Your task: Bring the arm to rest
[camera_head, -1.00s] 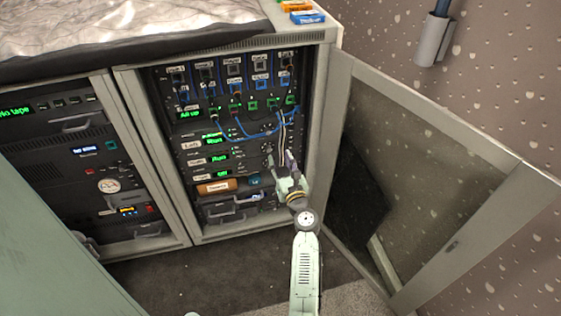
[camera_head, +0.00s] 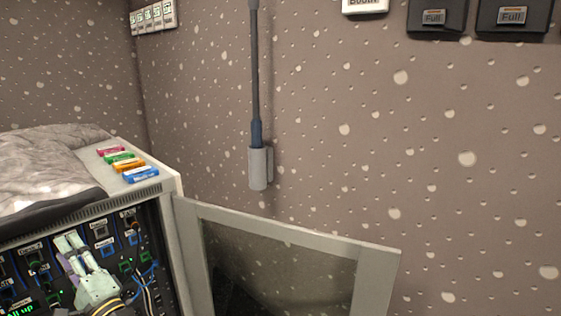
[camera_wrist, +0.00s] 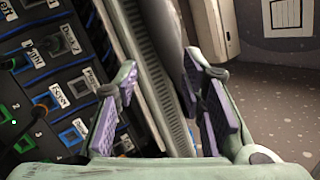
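My gripper (camera_head: 69,243) is raised in front of the upper part of the rack cabinet, at the lower left of the head view. In the wrist view my gripper (camera_wrist: 161,70) has its two purple-padded fingers spread well apart. Nothing is held between them. The cabinet's pale vented top edge (camera_wrist: 150,80) lies beyond the gap. The rack panel (camera_head: 118,243), with labelled sockets and blue cables, is behind the gripper; whether they touch is not clear. The rest of my arm is mostly below the head view.
The glass cabinet door (camera_head: 290,236) stands open to the right. Coloured blocks (camera_head: 130,167) lie on the cabinet top beside a crumpled cover (camera_head: 40,170). A pole sits in a grey wall holder (camera_head: 259,168). Wall boxes marked Full (camera_head: 433,18) are at the upper right.

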